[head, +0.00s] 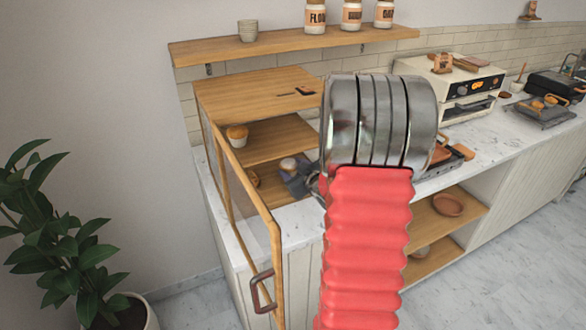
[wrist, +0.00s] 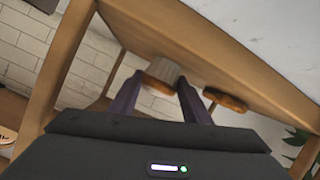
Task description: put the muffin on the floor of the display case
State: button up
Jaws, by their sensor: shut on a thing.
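The muffin (wrist: 165,74), with a pale wrapper and brown top, is between the two dark fingers of my gripper (wrist: 160,92), which is shut on it. In the head view the held muffin (head: 288,164) shows at the open front of the wooden display case (head: 258,88), below its middle shelf. My gripper (head: 294,178) there is partly hidden by my arm. The case floor (wrist: 222,55) shows in the wrist view, which looks upside down. I cannot tell whether the muffin touches the floor.
The glazed case door (head: 272,232) stands open at the left. Another muffin (head: 237,135) sits on the middle shelf (head: 270,139). A brown pastry (head: 254,179) lies low in the case and shows beside the right finger in the wrist view (wrist: 225,100). A toaster oven (head: 455,83) stands right.

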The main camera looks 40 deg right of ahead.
jog(key=o, duration=1.1)
jog(key=shift+s+r, duration=0.1)
jog(key=shift+s, duration=0.05)
jog(key=shift+v, duration=5.9)
jog(key=shift+s, duration=0.1)
